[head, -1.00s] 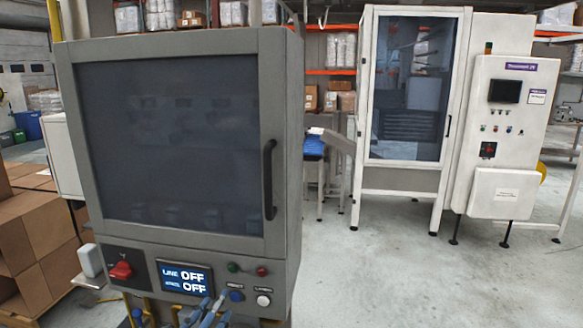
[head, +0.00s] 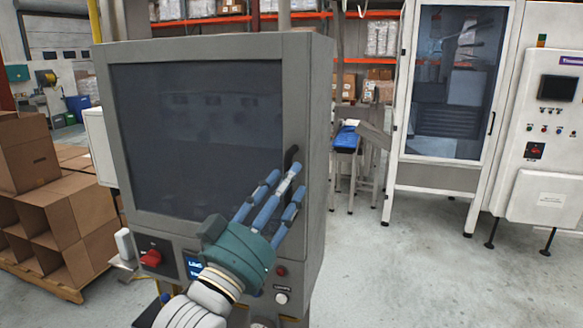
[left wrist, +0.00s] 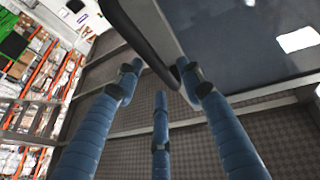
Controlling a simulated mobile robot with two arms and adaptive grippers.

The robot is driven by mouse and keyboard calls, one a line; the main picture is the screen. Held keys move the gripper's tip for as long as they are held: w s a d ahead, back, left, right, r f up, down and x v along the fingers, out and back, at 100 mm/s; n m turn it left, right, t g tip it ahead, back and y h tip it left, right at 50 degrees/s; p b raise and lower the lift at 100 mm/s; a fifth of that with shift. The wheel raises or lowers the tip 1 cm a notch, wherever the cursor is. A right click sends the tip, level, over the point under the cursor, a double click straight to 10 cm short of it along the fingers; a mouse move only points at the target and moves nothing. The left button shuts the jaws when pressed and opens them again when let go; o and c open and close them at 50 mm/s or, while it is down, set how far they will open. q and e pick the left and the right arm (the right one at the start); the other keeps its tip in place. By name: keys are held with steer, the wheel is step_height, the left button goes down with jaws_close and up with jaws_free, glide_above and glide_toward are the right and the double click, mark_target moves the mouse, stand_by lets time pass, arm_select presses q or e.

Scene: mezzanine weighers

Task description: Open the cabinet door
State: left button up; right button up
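The grey cabinet (head: 320,140) stands in front of me with its dark-windowed door (head: 195,135) shut. The door's black vertical handle (head: 291,156) is at the right edge; my fingers hide most of it. My left gripper (head: 286,181) reaches up across the lower right of the door, its blue fingers at the handle. In the left wrist view, the handle (left wrist: 142,40) runs down between the spread fingers of the gripper (left wrist: 160,80). The fingers look open; I cannot tell whether any touches the handle. My right gripper is out of view.
Below the door are a red switch (head: 151,258), a partly hidden display (head: 193,267) and buttons. Cardboard boxes (head: 60,215) stand on a pallet at left. A white machine cabinet (head: 393,165) stands at right. The floor between is clear.

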arm_select(q)
steer(key=shift+x, duration=1.15)
jaws_close()
